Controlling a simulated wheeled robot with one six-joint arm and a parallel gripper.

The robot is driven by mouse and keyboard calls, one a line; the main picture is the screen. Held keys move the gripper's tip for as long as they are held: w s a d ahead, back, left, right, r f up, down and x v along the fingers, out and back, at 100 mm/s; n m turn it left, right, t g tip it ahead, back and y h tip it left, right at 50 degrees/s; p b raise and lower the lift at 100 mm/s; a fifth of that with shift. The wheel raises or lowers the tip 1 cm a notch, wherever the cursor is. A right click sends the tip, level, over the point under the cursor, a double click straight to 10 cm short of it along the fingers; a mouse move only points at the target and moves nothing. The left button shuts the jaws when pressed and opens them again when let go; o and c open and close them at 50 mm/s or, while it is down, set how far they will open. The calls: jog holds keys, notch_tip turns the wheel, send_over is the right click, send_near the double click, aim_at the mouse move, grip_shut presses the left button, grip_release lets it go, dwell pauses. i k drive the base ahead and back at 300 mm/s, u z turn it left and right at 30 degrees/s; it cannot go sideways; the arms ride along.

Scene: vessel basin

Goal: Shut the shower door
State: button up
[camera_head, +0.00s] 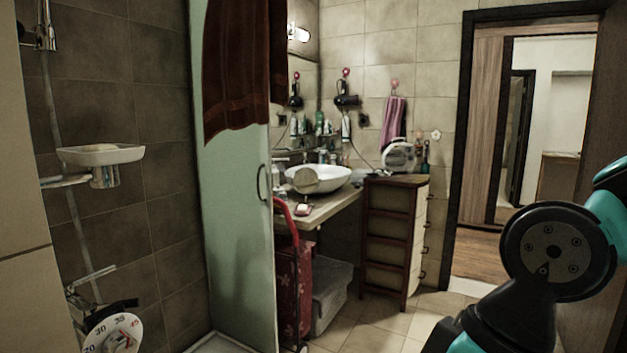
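The shower door (232,225) is a tall, pale green frosted panel left of the middle of the view. A slim dark curved handle (262,183) sits near its right edge. A dark red-brown towel (238,70) hangs over its upper part. The panel stands between the dark-tiled shower wall on the left and the sink area on the right. The view does not show clearly how far it is open. My gripper is not in view; only black and teal links of my arm show at the lower right, well apart from the door.
A soap dish (100,154) and a round dial (114,335) are at the left. A red patterned bag (292,290), a grey bin (330,293), a sink (322,180) and a drawer cabinet (393,235) stand right of the door. Tiled floor (375,325) is clear in front.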

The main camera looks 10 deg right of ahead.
aim_at(236, 176)
jog(key=z, duration=1.1)
jog(key=i, duration=2.85)
jog(key=u, duration=3.45)
jog(key=i, duration=0.5)
jog(key=z, duration=0.1)
